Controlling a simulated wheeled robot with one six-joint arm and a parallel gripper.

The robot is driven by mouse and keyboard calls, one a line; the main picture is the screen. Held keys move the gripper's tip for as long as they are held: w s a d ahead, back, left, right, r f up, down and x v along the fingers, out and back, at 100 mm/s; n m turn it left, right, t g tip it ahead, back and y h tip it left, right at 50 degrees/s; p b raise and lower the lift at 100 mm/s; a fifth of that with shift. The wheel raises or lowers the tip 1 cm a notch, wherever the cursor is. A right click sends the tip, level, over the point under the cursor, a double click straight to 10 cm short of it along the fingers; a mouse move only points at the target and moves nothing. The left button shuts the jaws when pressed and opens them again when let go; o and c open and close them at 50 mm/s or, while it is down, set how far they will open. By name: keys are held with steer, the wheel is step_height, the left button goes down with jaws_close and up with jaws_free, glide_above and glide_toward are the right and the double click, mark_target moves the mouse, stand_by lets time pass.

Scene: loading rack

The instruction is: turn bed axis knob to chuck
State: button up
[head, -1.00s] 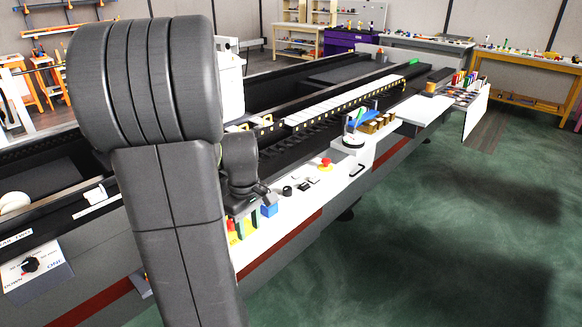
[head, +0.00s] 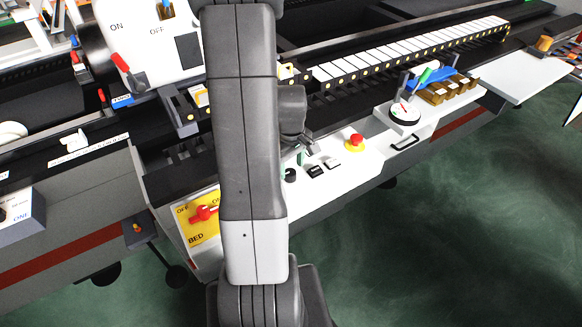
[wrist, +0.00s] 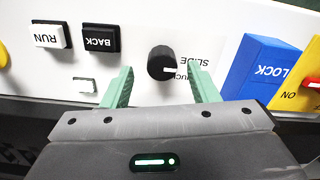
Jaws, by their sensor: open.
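The bed axis knob (wrist: 161,63) is a round black knob with a white mark pointing right in the wrist view. The label SLIDE stands beside it, upside down; another label below it is partly hidden and looks like CHUCK. My gripper (wrist: 164,82) is open, with one green finger to each side of the knob and visible gaps between; I cannot tell how deep the fingers reach. In the head view my gripper (head: 300,154) is over the white control panel, just above a black knob (head: 290,175), and my arm hides part of the panel.
A black BACK button (wrist: 99,39) and a white RUN button (wrist: 49,35) are left of the knob. A blue LOCK block (wrist: 262,70) stands close at right. A red emergency button (head: 355,140) and a yellow BED switch plate (head: 203,230) share the panel.

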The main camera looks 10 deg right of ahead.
steer(key=shift+s+a+f, duration=0.1)
steer(key=shift+f, duration=0.65)
steer(key=c, duration=1)
